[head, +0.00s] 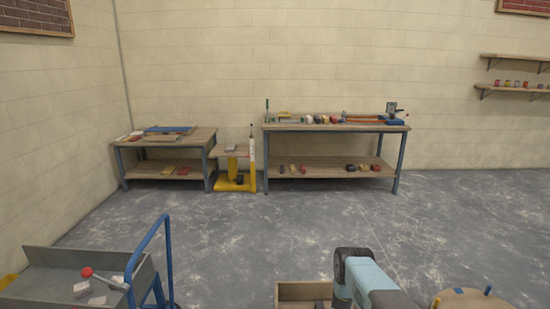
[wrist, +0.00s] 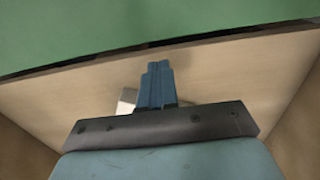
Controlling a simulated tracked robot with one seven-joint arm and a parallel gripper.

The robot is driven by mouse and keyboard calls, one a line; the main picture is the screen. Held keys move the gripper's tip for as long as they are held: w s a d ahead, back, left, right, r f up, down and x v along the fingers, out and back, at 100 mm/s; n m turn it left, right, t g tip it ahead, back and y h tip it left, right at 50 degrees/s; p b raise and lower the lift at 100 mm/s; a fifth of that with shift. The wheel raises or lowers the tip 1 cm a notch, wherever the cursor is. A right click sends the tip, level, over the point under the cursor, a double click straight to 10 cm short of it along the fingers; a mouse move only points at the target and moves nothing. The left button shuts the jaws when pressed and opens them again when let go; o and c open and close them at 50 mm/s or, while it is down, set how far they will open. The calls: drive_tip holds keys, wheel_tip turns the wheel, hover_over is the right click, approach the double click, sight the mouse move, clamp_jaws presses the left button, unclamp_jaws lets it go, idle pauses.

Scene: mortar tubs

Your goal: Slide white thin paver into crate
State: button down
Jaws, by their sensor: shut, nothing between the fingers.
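My gripper (wrist: 158,84) shows in the wrist view with its blue fingers together and nothing between them. It is over or inside a pale wooden box, which looks like the crate (wrist: 65,85); its walls show at the lower left and right. A small whitish piece (wrist: 127,102), possibly the white thin paver, shows just left of the fingers, partly hidden behind my gripper. I cannot tell whether they touch. In the head view a wooden crate (head: 291,291) stands at the bottom, cut off by the frame edge, with something dark (head: 320,304) inside. My gripper's fingers are out of the head view.
A green surface (wrist: 120,32) lies beyond the wooden edge. A grey cart (head: 45,258) with a blue handle and whitish pieces (head: 82,289) is at left. A round wooden top (head: 468,301) is at lower right.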

drive_tip(key=shift+f, duration=1.05)
drive_tip(key=shift+r, duration=0.5)
idle(0.5)
drive_tip(key=shift+r, duration=0.25)
wheel_tip(320, 180, up, 8)
drive_tip(key=s, duration=0.2)
drive_tip(key=shift+r, duration=0.2)
idle(0.3)
